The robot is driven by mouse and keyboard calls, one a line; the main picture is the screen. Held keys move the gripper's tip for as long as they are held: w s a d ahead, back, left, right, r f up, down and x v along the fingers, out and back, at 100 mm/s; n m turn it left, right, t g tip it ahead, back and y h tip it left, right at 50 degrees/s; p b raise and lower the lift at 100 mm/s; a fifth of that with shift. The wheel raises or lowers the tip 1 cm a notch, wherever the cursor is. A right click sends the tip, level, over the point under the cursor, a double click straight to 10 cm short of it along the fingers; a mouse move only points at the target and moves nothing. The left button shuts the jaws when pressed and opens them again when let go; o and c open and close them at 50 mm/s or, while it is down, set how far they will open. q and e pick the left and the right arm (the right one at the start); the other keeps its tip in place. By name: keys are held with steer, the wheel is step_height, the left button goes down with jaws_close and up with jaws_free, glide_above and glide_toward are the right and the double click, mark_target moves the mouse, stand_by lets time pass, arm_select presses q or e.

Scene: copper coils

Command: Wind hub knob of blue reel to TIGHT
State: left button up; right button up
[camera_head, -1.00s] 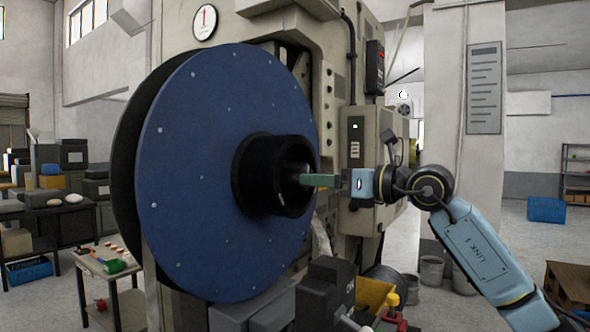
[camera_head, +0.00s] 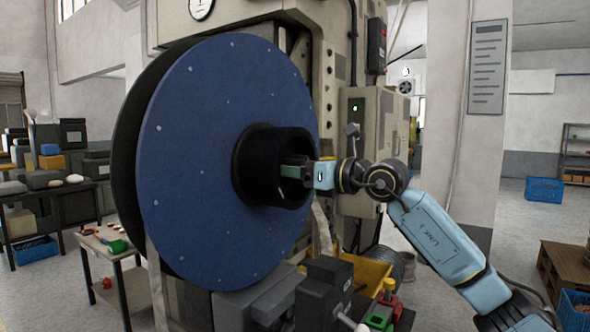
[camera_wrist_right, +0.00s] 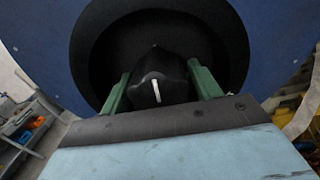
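The blue reel (camera_head: 215,130) stands upright on the machine, its black hub (camera_head: 255,165) facing right. My right gripper (camera_head: 294,168) reaches into the hub's opening from the right. In the right wrist view, the dark hub knob (camera_wrist_right: 160,72) sits inside the hub, with a white mark (camera_wrist_right: 155,90) on its face. The green fingers of my right gripper (camera_wrist_right: 160,82) are spread on either side of the knob, with little room between; firm contact cannot be made out. No TIGHT label is readable. The head view hides the knob. My left gripper is not in view.
The beige machine (camera_head: 380,140) stands behind the reel. A yellow bin (camera_head: 365,272) and dark blocks (camera_head: 325,290) lie below the hub. A small side table (camera_head: 125,275) stands at left. A grey pillar (camera_head: 462,120) rises behind my right arm.

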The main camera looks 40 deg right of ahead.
steer(key=c, duration=0.8)
steer(key=shift+o, duration=0.2)
